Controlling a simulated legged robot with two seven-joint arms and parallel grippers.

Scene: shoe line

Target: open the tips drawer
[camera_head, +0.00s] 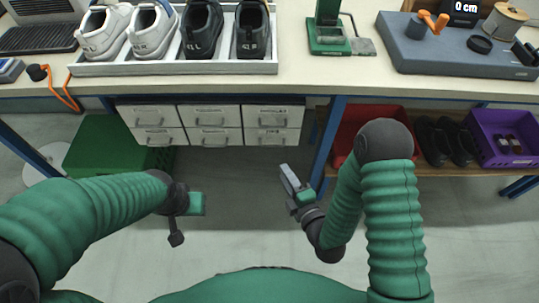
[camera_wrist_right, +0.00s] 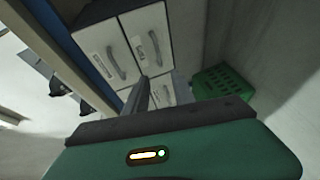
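A block of white drawers in two rows hangs under the bench. The top row has a left drawer (camera_head: 149,116), a middle drawer (camera_head: 209,116) and a right drawer (camera_head: 273,116), each with a handle and a label. All look closed. The labels are too small to read, so I cannot tell which is the tips drawer. My right gripper (camera_head: 290,180) is below and right of the drawers, apart from them. In the right wrist view its fingers (camera_wrist_right: 141,95) look shut together and empty, pointing towards the drawers. My left gripper (camera_head: 177,236) hangs lower left; its finger state is unclear.
The bench top (camera_head: 310,78) carries a white tray (camera_head: 180,69) of shoes. A green crate (camera_head: 92,145) stands left of the drawers. A blue bench leg (camera_head: 327,140) and a red bin (camera_head: 345,130) are to their right. The floor in front is clear.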

